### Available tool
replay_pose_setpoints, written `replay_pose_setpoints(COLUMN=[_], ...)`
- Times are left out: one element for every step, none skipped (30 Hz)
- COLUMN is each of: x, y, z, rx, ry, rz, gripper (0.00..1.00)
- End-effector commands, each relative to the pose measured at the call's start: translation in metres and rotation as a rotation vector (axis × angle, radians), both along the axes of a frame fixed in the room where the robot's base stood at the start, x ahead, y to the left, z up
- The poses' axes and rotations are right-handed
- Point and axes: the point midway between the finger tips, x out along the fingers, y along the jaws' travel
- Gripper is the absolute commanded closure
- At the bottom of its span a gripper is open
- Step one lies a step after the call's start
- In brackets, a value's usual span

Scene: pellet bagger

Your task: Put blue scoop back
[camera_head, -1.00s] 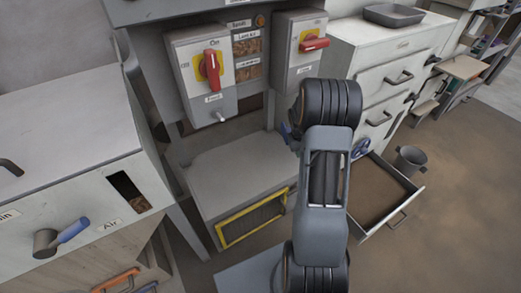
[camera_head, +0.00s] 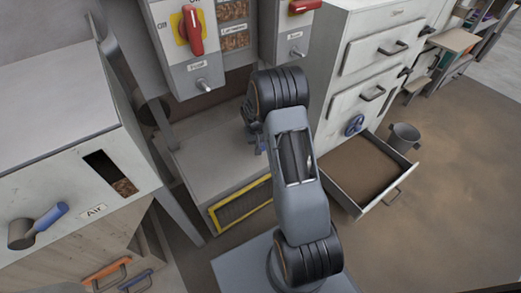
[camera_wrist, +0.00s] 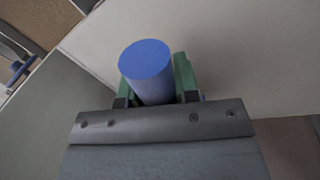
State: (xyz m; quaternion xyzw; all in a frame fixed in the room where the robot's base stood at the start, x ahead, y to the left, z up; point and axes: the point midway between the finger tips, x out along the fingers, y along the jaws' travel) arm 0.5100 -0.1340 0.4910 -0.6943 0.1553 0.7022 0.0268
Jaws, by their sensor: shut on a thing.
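In the wrist view my gripper (camera_wrist: 150,92) is shut on a blue cylinder (camera_wrist: 147,62), which looks like the handle of the blue scoop. Green finger pads show on both sides of it. The rest of the held thing is hidden below my wrist. In the head view a small bit of blue (camera_head: 260,144) shows at my arm's end, left of the arm, above the low grey box (camera_head: 205,150). My fingers are mostly hidden there.
A blue-handled valve lever (camera_head: 40,225) sticks out beside the Air label on the left cabinet (camera_head: 55,120). Red switches (camera_head: 193,30) are on the panel above. An open drawer (camera_head: 362,185), a blue handwheel (camera_head: 355,124) and a bucket (camera_head: 404,137) are right. Floor further right is clear.

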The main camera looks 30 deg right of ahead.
Motion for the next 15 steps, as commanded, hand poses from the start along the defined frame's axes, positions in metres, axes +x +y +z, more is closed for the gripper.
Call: replay_pose_setpoints(x=[0.002, 0.002, 0.002, 0.002, 0.002, 0.002, 0.002, 0.002, 0.002, 0.002, 0.002, 0.002, 0.002, 0.002, 0.002], y=[0.004, 0.006, 0.005, 0.004, 0.004, 0.004, 0.004, 0.004, 0.004, 0.004, 0.004, 0.004, 0.004, 0.004, 0.004], z=[-0.007, -0.010, -0.017, -0.021, -0.026, -0.031, -0.034, -0.035, -0.036, -0.036, -0.036, -0.035, -0.035, -0.035, -0.035], rx=[0.000, 0.000, 0.001, 0.001, 0.001, 0.001, 0.001, 0.000, 0.000, 0.000, 0.000, 0.000, 0.000, 0.000, 0.000], ry=[0.001, 0.001, 0.003, 0.002, 0.002, 0.002, 0.002, 0.001, 0.000, 0.000, 0.000, -0.001, -0.001, -0.001, 0.000], rz=[0.003, 0.003, 0.000, 0.001, 0.001, 0.001, 0.001, 0.001, 0.001, 0.001, 0.001, 0.001, 0.001, 0.001, 0.001], gripper=[0.99, 0.99, 0.99, 0.99, 0.99, 0.99, 0.99, 0.99, 0.99, 0.99, 0.99, 0.99, 0.99, 0.99, 0.99])
